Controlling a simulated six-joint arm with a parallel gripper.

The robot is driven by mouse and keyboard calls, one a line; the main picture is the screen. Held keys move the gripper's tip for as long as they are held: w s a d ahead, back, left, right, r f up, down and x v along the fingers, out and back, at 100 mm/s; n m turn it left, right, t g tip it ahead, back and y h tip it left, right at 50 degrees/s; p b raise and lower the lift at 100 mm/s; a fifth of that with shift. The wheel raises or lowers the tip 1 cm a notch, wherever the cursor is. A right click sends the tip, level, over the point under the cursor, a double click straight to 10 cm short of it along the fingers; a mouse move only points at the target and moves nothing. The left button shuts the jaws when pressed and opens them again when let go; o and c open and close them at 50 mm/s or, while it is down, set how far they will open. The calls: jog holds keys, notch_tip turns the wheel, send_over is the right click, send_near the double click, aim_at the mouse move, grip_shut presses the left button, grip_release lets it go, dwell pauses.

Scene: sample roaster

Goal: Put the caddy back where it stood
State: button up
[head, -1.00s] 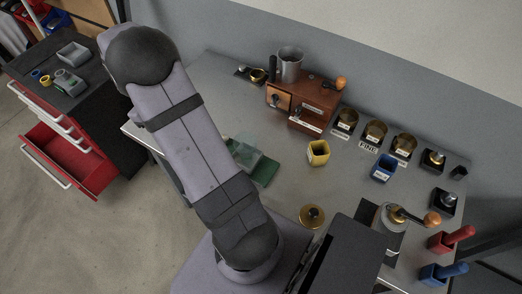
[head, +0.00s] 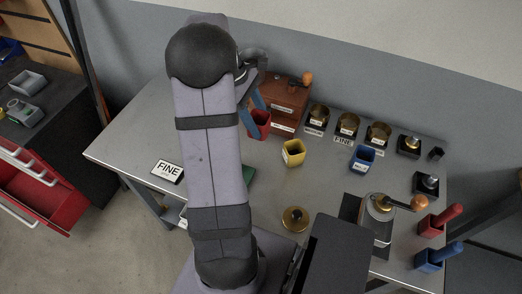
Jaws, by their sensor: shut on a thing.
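A small red caddy (head: 260,126) is left of the yellow caddy (head: 293,153) and in front of the wooden drawer box (head: 290,112) in the head view. My gripper (head: 256,112) reaches down from above with its blue fingers shut on the red caddy. The caddy looks roughly upright. I cannot tell whether its base touches the table. A blue caddy (head: 362,159) stands farther right.
Several brass tins (head: 347,124) line the back of the table (head: 322,190).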

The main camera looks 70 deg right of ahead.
jog(key=shift+s+d+f, duration=0.15)
jog(key=shift+s+f, duration=0.05)
jog(key=shift+s, duration=0.05)
jog(key=shift+f+p, duration=1.05)
jog(key=shift+f, duration=4)
jog(key=shift+f, duration=0.1)
jog(key=o, duration=1.1)
jog(key=shift+o, duration=0.2)
jog(key=b+v, duration=0.2)
jog(key=v, duration=1)
jog(key=shift+b, duration=0.4)
jog(key=shift+w, duration=0.1)
